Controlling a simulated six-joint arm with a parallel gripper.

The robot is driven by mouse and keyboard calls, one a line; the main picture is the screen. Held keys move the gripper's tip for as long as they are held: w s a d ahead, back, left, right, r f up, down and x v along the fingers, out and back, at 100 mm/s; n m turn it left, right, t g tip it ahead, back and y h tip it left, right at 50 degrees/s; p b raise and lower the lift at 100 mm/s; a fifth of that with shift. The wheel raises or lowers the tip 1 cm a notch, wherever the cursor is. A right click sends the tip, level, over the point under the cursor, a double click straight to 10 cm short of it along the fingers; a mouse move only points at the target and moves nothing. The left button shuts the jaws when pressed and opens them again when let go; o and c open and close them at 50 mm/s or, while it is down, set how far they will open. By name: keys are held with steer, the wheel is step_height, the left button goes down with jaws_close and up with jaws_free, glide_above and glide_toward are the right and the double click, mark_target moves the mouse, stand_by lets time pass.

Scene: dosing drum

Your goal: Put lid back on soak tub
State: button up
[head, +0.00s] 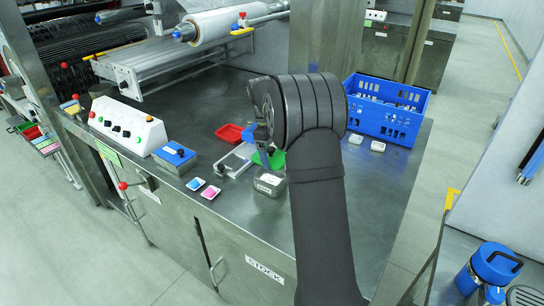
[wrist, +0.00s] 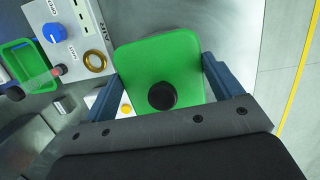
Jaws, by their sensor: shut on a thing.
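A green lid (wrist: 150,62) with rounded corners and a black round knob (wrist: 162,96) fills the middle of the wrist view. My gripper (wrist: 163,70) is shut on it, with one blue finger along each side. In the head view my arm hides most of the gripper. A green flat shape (head: 268,158) shows beside the arm there; I cannot tell whether it is the lid or a tray. A grey metal tub (head: 269,184) with a white label stands just in front of it. I cannot make out its inside or whether it is the soak tub.
A blue-topped metal box (head: 175,155), two small colour cards (head: 210,192), a red tray (head: 229,132) and a white control box (head: 127,124) stand to the left. A blue crate (head: 386,108) stands at the back right. The bench's front right is clear.

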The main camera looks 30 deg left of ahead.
steer(key=shift+a+x, duration=0.2)
steer(key=shift+x, duration=0.8)
steer(key=shift+a+x, duration=0.2)
steer(key=shift+x, duration=0.75)
steer(key=shift+a+x, duration=0.2)
steer(key=shift+x, duration=0.8)
steer(key=shift+f, duration=0.65)
steer(key=o, duration=0.8)
steer(key=shift+d+v, duration=0.25)
steer(key=shift+v, duration=0.9)
steer(key=shift+d+v, duration=0.2)
steer(key=shift+v, duration=0.9)
steer(key=shift+d+v, duration=0.25)
steer(key=shift+v, duration=0.9)
steer(key=shift+r, duration=0.15)
